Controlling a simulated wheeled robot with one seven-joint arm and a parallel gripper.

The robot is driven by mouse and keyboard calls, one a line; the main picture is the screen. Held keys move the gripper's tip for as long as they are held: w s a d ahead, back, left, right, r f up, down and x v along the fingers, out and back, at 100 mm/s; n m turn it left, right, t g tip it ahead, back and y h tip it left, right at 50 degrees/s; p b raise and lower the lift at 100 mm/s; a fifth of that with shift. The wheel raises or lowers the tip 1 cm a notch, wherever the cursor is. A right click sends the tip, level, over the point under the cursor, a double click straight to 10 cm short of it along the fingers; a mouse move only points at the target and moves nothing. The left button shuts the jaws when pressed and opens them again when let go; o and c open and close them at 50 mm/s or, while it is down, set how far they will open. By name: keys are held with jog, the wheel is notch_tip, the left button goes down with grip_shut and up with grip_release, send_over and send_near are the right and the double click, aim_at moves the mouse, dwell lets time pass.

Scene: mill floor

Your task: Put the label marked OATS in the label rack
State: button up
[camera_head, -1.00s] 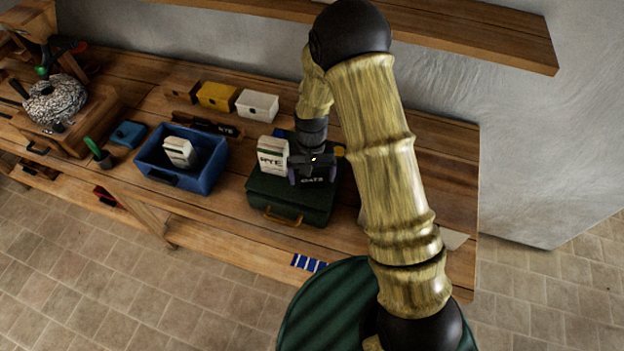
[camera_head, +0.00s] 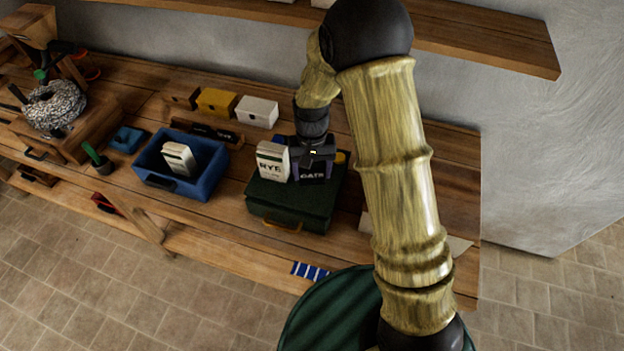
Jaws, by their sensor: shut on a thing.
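A dark piece marked OATS (camera_head: 313,177) shows in the head view above the dark green case (camera_head: 292,205) on the bench. My gripper (camera_head: 313,163) comes down over it from above and is shut on it. Whether the piece touches the case top cannot be told. A white pack marked RYE (camera_head: 272,161) stands upright just to the left on the case. A long dark holder (camera_head: 216,133) lies behind the blue bin; I cannot tell whether it is the label rack. My arm hides part of the bench to the right.
A blue bin (camera_head: 154,186) holding a white pack (camera_head: 180,159) is left of the case. Yellow (camera_head: 216,102) and white (camera_head: 257,110) boxes stand behind. A wooden shelf (camera_head: 480,38) overhangs the wall.

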aim_at(313, 171)
notch_tip(313, 171, up, 5)
jog(key=shift+r+b, duration=0.1)
jog(key=shift+b, duration=0.4)
jog(key=shift+d+f, duration=0.1)
jog(key=shift+f, duration=0.1)
